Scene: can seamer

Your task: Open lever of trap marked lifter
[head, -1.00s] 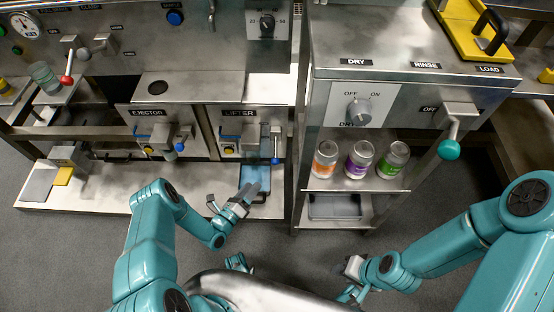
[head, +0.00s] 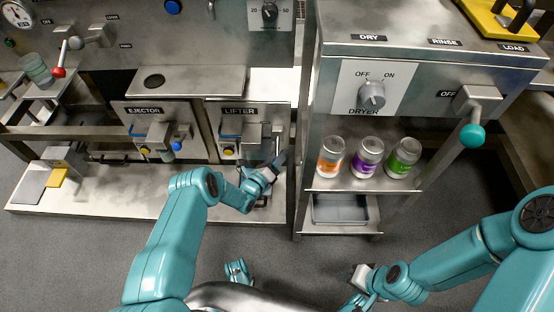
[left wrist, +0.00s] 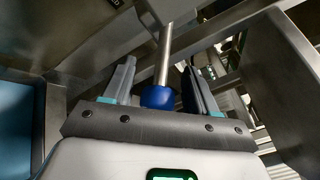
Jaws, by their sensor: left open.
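The trap under the LIFTER label (head: 239,111) is a steel front with a small yellow knob (head: 228,151) at its lower left. Its lever bracket (head: 277,129) is at its right side. My left gripper (head: 276,164) is at this lever and covers its lower end in the head view. In the left wrist view, the lever's steel rod (left wrist: 163,52) and blue ball knob (left wrist: 157,97) lie between the two open fingers (left wrist: 160,72). Gaps show on both sides of the knob. My right gripper (head: 362,277) hangs low at the lower middle; its jaws are unclear.
The EJECTOR trap (head: 144,110) with a similar lever is left of the lifter. A steel shelf with three cans (head: 368,158) and the dryer cabinet (head: 430,95) stand close on the right. Open floor (head: 60,260) lies in front.

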